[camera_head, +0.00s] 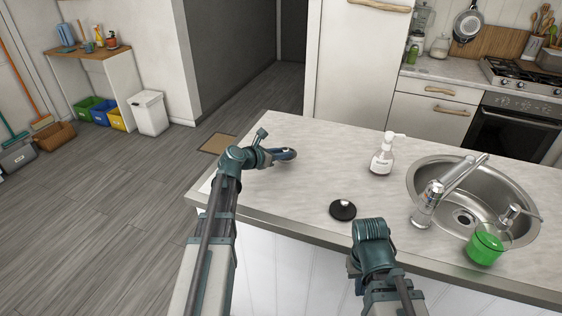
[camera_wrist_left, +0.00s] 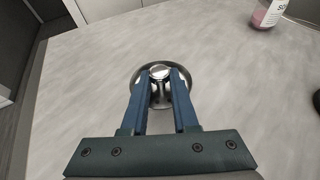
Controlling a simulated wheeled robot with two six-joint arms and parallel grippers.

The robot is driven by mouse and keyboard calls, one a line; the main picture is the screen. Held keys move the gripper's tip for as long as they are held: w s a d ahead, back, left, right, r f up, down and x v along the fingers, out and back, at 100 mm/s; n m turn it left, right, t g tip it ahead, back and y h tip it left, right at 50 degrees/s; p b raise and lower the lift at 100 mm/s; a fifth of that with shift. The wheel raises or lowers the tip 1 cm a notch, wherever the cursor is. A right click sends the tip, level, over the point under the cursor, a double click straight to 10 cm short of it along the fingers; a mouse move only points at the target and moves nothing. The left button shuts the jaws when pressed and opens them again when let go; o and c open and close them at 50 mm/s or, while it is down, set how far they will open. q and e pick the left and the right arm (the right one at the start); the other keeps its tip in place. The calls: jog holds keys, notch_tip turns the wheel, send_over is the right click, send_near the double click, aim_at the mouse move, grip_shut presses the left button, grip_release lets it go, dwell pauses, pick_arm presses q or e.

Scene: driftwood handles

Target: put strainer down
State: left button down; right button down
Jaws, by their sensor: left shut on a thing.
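The strainer is a round metal disc with a shiny rim, seen in the left wrist view (camera_wrist_left: 160,90) between and below my fingertips. My left gripper (camera_wrist_left: 160,76) is shut on its middle. In the head view my left gripper (camera_head: 268,155) is over the far left part of the counter, with the strainer (camera_head: 288,155) at its tip. I cannot tell whether the strainer touches the counter. My right gripper (camera_head: 372,240) is at the counter's front edge; its fingers are hidden, so its opening does not show.
The pale counter (camera_head: 300,190) is clear around the strainer. A black round piece with a knob (camera_head: 343,209) lies to the right. A soap bottle (camera_head: 382,157), a sink (camera_head: 490,182) with a tap (camera_head: 430,200), and a glass of green liquid (camera_head: 486,246) stand further right.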

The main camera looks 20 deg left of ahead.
aim_at(282, 161)
pick_arm(q)
jog(key=shift+s+d+f+b, duration=0.1)
jog(key=shift+d+f+b, duration=0.05)
jog(key=shift+f+b, duration=0.15)
notch_tip(282, 161, down, 3)
jog(key=b, duration=0.3)
jog(key=shift+r, duration=0.1)
jog(key=shift+f, duration=0.2)
jog(key=c, duration=0.7)
grip_release()
jog(key=shift+s+r+p, duration=0.25)
jog(key=shift+r+p, duration=0.05)
jog(key=shift+r, duration=0.05)
jog(key=p+v, duration=0.4)
jog(key=v, duration=0.7)
jog(key=shift+s+a+r, duration=0.15)
jog(key=shift+a, duration=0.1)
